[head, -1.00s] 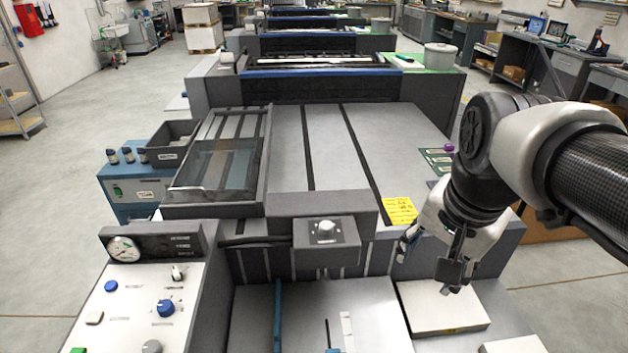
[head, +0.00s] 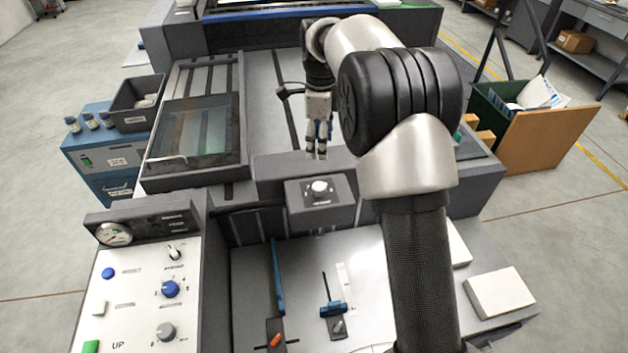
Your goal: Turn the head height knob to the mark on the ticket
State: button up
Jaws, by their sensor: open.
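A pale round knob (head: 319,187) sits on top of the small grey head box (head: 320,201) at the front of the machine. Its scale and label are too small to read. My gripper (head: 317,156) points down with its fingers apart and empty. In the picture it is just above the knob, apart from it, over the grey crossbar behind the box. My arm comes from the lower right and covers part of the machine bed. The yellow ticket is not visible now.
The left control panel (head: 130,290) carries a blue dial (head: 170,289), a grey dial (head: 166,332) and a gauge (head: 114,233). A clear-lidded frame (head: 196,130) lies left of my gripper. White stacks (head: 498,291) stand right of my arm. The space around the knob looks clear.

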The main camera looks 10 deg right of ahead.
aim_at(319, 186)
notch_tip(319, 186, down, 16)
jog(key=b, duration=0.4)
jog(key=shift+r+b, duration=0.1)
jog(key=shift+b, duration=0.3)
jog(key=shift+c, duration=0.6)
jog(key=c, duration=1)
